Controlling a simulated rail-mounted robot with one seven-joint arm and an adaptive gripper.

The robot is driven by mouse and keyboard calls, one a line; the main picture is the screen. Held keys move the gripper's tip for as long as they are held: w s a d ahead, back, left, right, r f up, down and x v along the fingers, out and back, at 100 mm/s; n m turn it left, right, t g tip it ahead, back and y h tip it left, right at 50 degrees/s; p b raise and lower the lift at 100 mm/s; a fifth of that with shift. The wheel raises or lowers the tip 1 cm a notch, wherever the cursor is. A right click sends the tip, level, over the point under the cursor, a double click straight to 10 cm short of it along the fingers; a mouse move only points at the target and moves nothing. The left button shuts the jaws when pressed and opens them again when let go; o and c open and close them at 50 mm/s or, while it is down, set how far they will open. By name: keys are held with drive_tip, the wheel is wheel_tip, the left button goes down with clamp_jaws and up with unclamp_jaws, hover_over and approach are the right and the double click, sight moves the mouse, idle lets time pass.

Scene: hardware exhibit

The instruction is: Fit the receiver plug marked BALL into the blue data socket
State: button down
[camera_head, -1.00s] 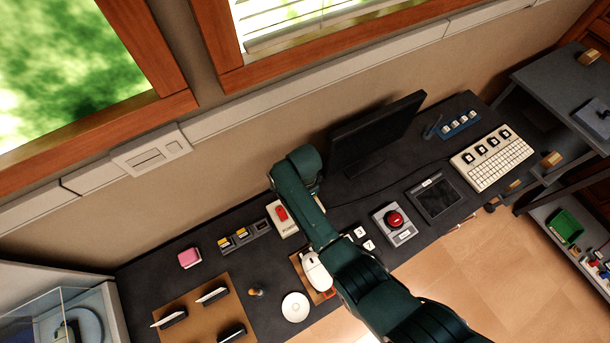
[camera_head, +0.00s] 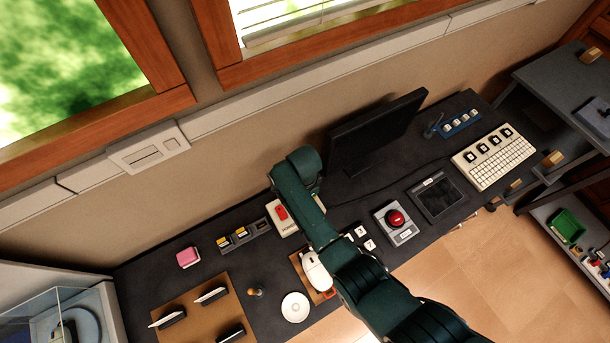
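A dark grey holder (camera_head: 262,224) stands on the left half of the black desk. Small yellow-topped pieces (camera_head: 241,233) sit in it. Their markings are too small to read, so I cannot tell whether one is the plug marked BALL. A blue strip (camera_head: 461,123) with several pale pieces lies at the back right. I cannot tell whether it has a data socket, and no other blue socket is clear. My dark green arm crosses the middle of the desk. My gripper does not show; the arm hides part of the desk.
A monitor (camera_head: 378,132) stands behind my arm. A white mouse (camera_head: 317,272), a red-button box (camera_head: 397,221), a keyboard (camera_head: 495,160), a pink block (camera_head: 188,257), a white round dish (camera_head: 295,306) and a brown board (camera_head: 188,306) with upright pieces surround it. Bare desk shows around the dish.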

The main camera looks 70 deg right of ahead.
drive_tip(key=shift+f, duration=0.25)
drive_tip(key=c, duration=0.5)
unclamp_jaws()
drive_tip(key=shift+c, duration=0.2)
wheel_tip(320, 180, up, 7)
drive_tip(key=p, duration=0.7)
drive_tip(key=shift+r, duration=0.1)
idle(0.5)
